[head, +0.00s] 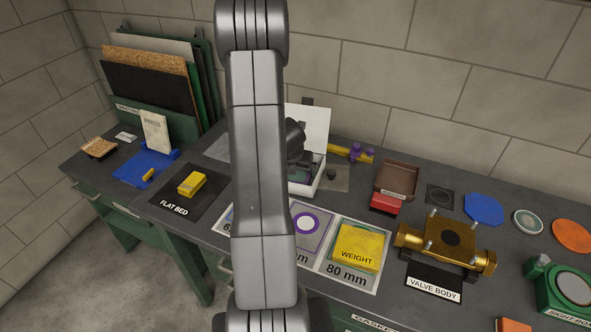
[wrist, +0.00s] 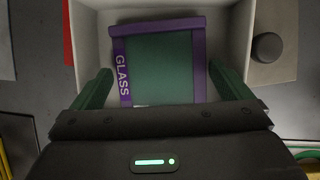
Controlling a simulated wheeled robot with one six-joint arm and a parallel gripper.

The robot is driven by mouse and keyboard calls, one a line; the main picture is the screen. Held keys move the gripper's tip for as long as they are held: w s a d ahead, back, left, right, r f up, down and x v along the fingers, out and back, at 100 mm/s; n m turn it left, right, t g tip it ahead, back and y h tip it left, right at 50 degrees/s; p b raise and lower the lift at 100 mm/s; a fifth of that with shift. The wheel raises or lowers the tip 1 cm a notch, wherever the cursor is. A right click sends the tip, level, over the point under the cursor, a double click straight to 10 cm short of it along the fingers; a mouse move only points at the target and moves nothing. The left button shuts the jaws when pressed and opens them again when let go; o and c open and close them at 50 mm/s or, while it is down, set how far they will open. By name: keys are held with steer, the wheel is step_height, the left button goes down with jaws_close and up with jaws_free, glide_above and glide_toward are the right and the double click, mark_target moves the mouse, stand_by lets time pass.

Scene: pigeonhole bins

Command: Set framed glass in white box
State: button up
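The white box (head: 303,188) stands on the bench with its lid (head: 316,125) raised, partly hidden behind my arm. In the wrist view, its pale wall (wrist: 90,40) surrounds the framed glass (wrist: 160,65). The glass is a dark green pane in a purple frame marked GLASS, slightly turned, and it appears to lie flat inside the box. My gripper (wrist: 160,75) is over the box, with one green finger on each side of the frame. The fingers are spread wider than the frame, with narrow gaps showing. The frame's near edge is partly hidden by my gripper.
A dark round knob (wrist: 267,47) lies on a grey plate right of the box. A yellow WEIGHT block (head: 357,248) and brass valve body (head: 447,243) are at front right. A yellow block (head: 192,184) sits on the flat bed at left. A brown tray (head: 397,178) stands right.

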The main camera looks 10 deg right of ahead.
steer(key=shift+r, duration=0.1)
steer(key=p+v, duration=0.4)
steer(key=v, duration=0.9)
steer(key=shift+s+r, duration=0.2)
steer(key=shift+r, duration=0.05)
